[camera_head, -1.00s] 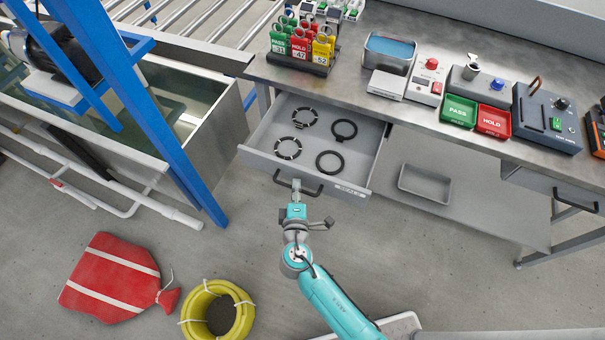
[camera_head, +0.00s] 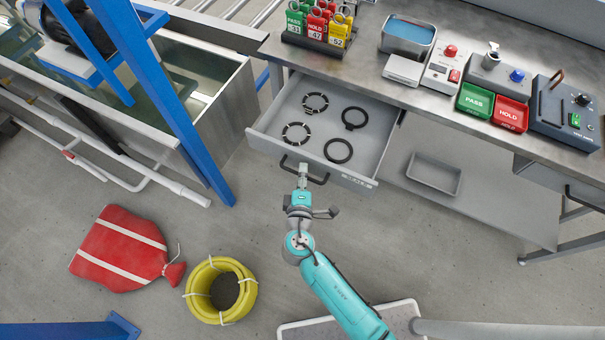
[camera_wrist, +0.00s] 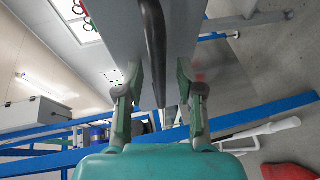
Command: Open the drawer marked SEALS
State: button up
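The SEALS drawer (camera_head: 340,175) stands pulled out below the workbench, with a label on its front that is hard to read now. Two plain black rings and two marked rings lie inside. Its dark bar handle (camera_head: 318,180) is on the front face. My gripper (camera_head: 303,170) is at the handle's left part in the head view. In the wrist view, the handle (camera_wrist: 155,45) runs between the two fingers of my gripper (camera_wrist: 158,80). The fingers are apart, with gaps visible on both sides of the bar.
The workbench (camera_head: 425,85) carries red and green trays, test boxes and tags. A blue post (camera_head: 165,95) stands left of the drawer. A red sack (camera_head: 120,250) and yellow hose coil (camera_head: 220,290) lie on the floor. A grey tray (camera_head: 433,173) sits on the lower shelf.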

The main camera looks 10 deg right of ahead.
jog(key=shift+s, duration=0.15)
jog(key=v, duration=1.1)
jog(key=shift+s, duration=0.35)
jog(key=s+d+f+m+g+y, duration=0.3)
jog(key=s+d+f+g+y, duration=0.1)
jog(key=s+d, duration=0.75)
jog(key=s+d+r+m+t, duration=0.1)
jog(key=s+r+m, duration=0.4)
jog(key=s+r, duration=0.2)
jog(key=s+d+r+m+t, duration=0.1)
jog(key=s+r+m, duration=0.5)
jog(key=r, duration=0.6)
jog(key=shift+s+m+t, duration=0.3)
jog(key=shift+s+t, duration=0.5)
jog(key=shift+s, duration=0.1)
